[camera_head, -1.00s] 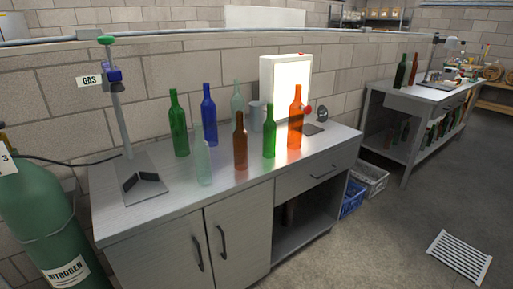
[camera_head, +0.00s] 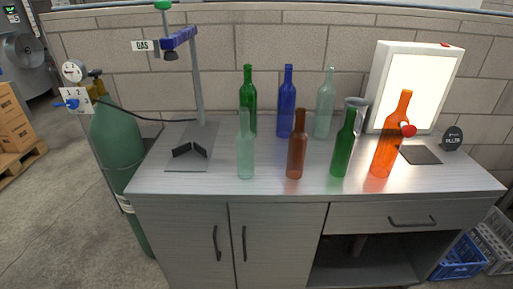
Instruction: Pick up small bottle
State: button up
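Several bottles stand upright on the grey bench (camera_head: 215,186). In the front row are a pale clear-green bottle (camera_head: 245,154), a brown bottle (camera_head: 296,153), a green bottle (camera_head: 343,150) and a taller orange bottle (camera_head: 388,145). In the back row are a dark green bottle (camera_head: 248,103), a blue bottle (camera_head: 287,110) and a pale green bottle (camera_head: 324,112). The pale front, brown and green front bottles look shorter than the others. My gripper is not in view.
A gas stand (camera_head: 200,85) with a black V-shaped rest is on the left of the bench. A lit white panel (camera_head: 411,90) stands behind the orange bottle, near a dark pad (camera_head: 420,155) and a round black device (camera_head: 452,138). A green gas cylinder (camera_head: 117,145) stands left.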

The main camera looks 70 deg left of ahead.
aim_at(245, 137)
jog(key=u, duration=0.4)
jog(key=i, duration=0.7)
jog(key=u, duration=1.05)
jog(key=i, duration=0.6)
jog(key=u, duration=0.55)
